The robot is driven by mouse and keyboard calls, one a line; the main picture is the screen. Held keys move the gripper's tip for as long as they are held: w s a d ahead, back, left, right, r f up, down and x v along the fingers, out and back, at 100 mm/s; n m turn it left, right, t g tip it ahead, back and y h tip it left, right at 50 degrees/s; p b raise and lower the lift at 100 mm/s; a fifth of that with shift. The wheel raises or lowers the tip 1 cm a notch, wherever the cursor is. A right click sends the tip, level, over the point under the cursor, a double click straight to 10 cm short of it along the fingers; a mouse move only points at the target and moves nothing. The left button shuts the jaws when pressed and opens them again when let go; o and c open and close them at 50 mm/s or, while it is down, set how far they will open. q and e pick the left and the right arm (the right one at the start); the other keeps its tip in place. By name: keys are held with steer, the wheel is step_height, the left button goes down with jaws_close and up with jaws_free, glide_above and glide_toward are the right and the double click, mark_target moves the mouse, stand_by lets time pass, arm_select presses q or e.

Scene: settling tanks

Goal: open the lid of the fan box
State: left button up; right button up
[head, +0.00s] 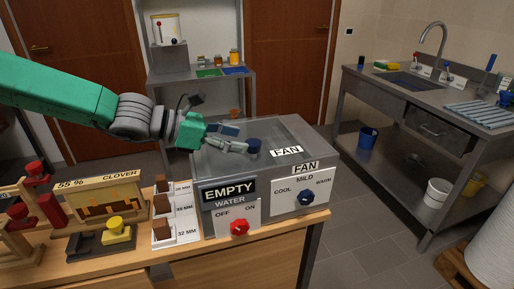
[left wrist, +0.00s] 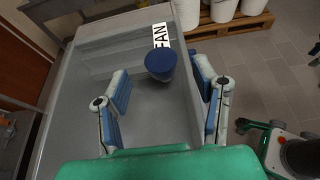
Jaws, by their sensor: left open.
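The fan box (head: 250,195) is a grey box on the wooden bench, with FAN and EMPTY WATER labels. Its lid (head: 285,132) looks glassy and lies flat, seemingly shut. A round blue knob (head: 253,146) stands on the lid near the white FAN label (head: 286,151). My left gripper (head: 240,138) is open above the lid, its fingers reaching to the knob. In the left wrist view the blue knob (left wrist: 160,64) shows ahead between the open fingers of the left gripper (left wrist: 162,78), with gaps on both sides. The right gripper is not in view.
The box front has a red OFF/ON knob (head: 239,227) and a dark blue COOL/MILD/WARM knob (head: 305,197). Left of the box stand sample steps (head: 174,212) and a CLOVER frame (head: 100,200). A sink bench (head: 430,100) is at the right; tiled floor lies between.

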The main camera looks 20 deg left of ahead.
mark_target(252, 142)
arm_select(q)
steer(key=shift+w+d+f+b, duration=0.45)
steer(key=shift+w+d+f, duration=0.45)
steer(key=shift+w+d, duration=0.35)
steer(key=shift+d, duration=0.75)
steer(key=c, duration=1.2)
steer(key=shift+a, duration=0.2)
jaws_close()
